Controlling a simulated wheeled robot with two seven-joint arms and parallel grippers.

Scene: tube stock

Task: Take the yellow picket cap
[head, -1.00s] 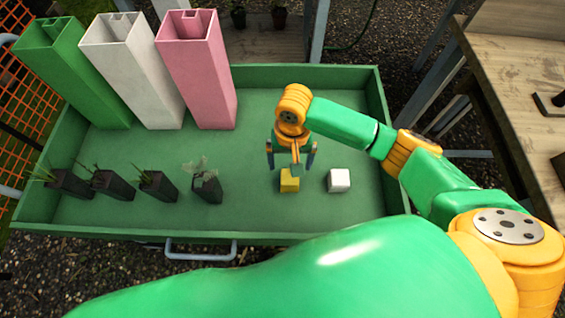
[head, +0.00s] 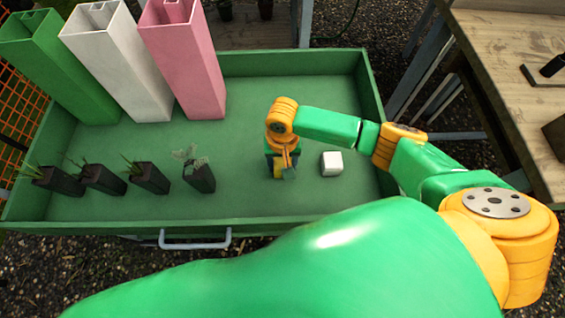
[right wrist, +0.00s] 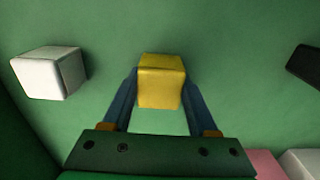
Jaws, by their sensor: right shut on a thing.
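The yellow picket cap (right wrist: 161,82) is a small block on the green tray floor, between the two blue fingers of my right gripper (right wrist: 160,98) in the right wrist view. The fingers are shut on its sides. In the head view my right gripper (head: 282,172) points down over the cap and hides most of it. A white cap (head: 332,163) sits just to the right in the head view, apart from the gripper; it also shows at the left of the right wrist view (right wrist: 48,73). My left gripper is not in view.
The green tray (head: 300,62) has raised walls. Green (head: 58,68), white (head: 118,62) and pink (head: 183,60) square tubes stand at its back left. Several dark plant pots (head: 150,178) lean along the front left. A wooden table (head: 505,75) is at the right. The tray's middle is clear.

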